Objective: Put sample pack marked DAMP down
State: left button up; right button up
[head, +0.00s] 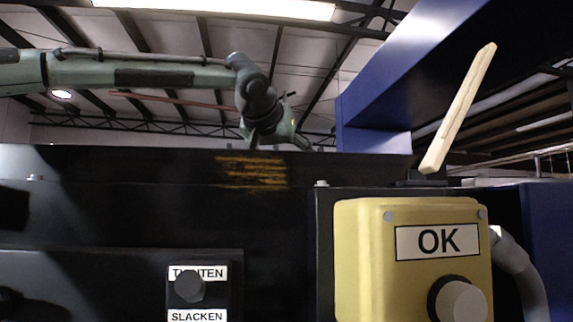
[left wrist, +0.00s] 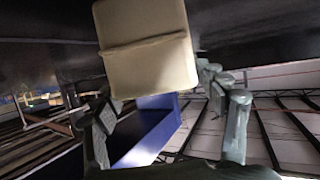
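A plain cream pack (left wrist: 150,50) with a raised band across it fills the upper middle of the left wrist view. No marking shows on its visible face, so I cannot read DAMP. The fingertips and the pack are hidden there. My right gripper is in neither view.
A yellow box marked OK (head: 385,250) with a grey knob stands at the front right. A TIGHTEN/SLACKEN control (head: 205,290) sits on the panel. A pale slanted bar (head: 458,110) rises beside a blue frame (head: 372,100).

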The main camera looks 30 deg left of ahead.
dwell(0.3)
pick_arm(q)
jog(key=v, duration=1.2)
jog(key=shift+f, duration=0.1)
